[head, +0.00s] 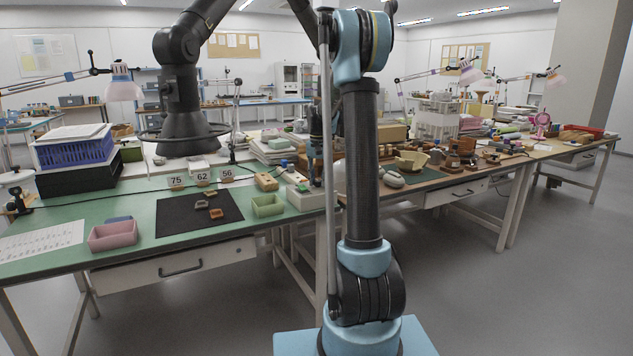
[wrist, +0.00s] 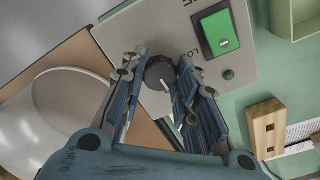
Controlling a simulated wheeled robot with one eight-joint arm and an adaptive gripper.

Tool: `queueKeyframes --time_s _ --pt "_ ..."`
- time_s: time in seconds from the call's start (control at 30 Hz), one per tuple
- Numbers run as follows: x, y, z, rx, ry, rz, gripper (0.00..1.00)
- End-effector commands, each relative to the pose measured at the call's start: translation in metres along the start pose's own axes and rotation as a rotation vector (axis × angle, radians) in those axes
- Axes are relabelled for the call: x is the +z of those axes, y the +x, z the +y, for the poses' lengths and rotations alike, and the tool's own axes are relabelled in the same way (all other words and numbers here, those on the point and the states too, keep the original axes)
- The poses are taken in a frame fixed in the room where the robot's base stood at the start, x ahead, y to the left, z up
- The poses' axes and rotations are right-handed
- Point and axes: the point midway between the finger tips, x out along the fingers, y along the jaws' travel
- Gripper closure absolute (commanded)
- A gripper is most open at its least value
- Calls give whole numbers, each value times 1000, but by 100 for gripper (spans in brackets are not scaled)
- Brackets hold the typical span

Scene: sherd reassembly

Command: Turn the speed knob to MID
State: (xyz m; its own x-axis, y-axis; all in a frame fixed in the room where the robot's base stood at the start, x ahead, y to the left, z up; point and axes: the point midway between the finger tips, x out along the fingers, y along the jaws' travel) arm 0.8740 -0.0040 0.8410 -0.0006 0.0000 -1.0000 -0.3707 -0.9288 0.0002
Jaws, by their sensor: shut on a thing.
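The speed knob (wrist: 157,74) is dark and round with a pale pointer line, on a light grey control box (wrist: 165,25). In the wrist view my gripper (wrist: 161,72) has its blue fingers on either side of the knob, shut on it. Lettering reading "LO" shows beside the knob, partly hidden by a finger; I see no MID mark. A lit green switch (wrist: 216,32) and a small green round part (wrist: 228,74) are on the same face. In the head view the control box (head: 305,197) stands at the green table's right end; my arm hides part of it and the knob.
A large white round vessel (wrist: 65,115) stands close to the left of my gripper in the wrist view. A wooden block with holes (wrist: 267,128) and a green tray (wrist: 298,18) lie right of the box. A dark mat (head: 200,225) with sherds lies farther left.

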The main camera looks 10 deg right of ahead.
Motion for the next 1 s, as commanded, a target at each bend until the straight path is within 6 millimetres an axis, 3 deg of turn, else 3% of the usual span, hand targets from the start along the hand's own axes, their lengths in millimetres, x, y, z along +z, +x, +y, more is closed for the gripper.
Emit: queueKeyframes --time_s 0.73,0.77,0.83,1.0 --pt "2 1 0 2 91 -4 96" --pt "2 1 0 2 91 -4 70" --pt "2 1 0 2 91 -3 54" --pt "1 0 0 1 91 -2 51"
